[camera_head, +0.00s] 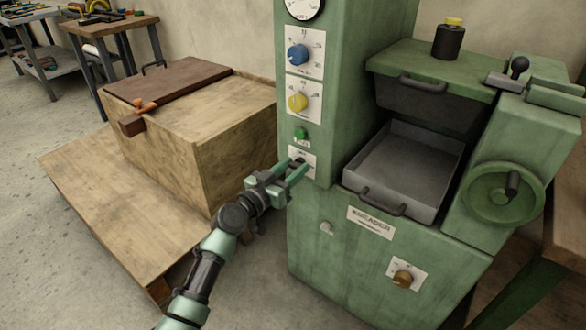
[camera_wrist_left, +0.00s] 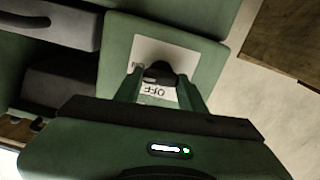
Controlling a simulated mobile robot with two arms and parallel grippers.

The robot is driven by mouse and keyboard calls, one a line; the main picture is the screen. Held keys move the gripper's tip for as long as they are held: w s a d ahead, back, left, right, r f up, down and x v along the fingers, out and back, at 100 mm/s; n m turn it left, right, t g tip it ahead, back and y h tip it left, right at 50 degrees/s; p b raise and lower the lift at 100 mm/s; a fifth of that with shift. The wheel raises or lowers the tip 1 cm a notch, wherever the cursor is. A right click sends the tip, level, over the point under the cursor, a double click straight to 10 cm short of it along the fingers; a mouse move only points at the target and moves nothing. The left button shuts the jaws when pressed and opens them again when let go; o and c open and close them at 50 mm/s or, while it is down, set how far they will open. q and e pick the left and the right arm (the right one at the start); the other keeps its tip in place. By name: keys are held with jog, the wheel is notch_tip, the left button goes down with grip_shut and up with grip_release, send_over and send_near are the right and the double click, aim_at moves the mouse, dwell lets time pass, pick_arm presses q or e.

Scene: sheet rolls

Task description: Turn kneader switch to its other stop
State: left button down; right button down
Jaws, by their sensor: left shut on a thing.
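In the left wrist view the black switch knob (camera_wrist_left: 158,70) is between the fingertips (camera_wrist_left: 160,80), and an upside-down OFF label (camera_wrist_left: 159,91) shows between the fingers. The fingers partly hide the plate. My right gripper is not in view.
Above the switch are a yellow knob (camera_head: 297,102) and a blue knob (camera_head: 298,55). A grey tray (camera_head: 405,165) and handwheel (camera_head: 503,193) are to the right. A wooden chest (camera_head: 190,130) on a plywood board stands left, close to my arm.

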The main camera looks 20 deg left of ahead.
pick_arm(q)
jog(key=n, duration=0.7)
jog(key=shift+a+n, duration=0.1)
jog(key=shift+n, duration=0.3)
jog(key=n+p, duration=0.1)
jog(key=n, duration=0.3)
jog(key=shift+f, duration=0.15)
jog(key=shift+f+n+p, duration=0.1)
jog(key=shift+n+p, duration=0.35)
jog(key=shift+n, duration=1.75)
jog(key=c, duration=0.8)
grip_release()
jog(key=shift+a, duration=0.1)
jog(key=shift+c, duration=0.2)
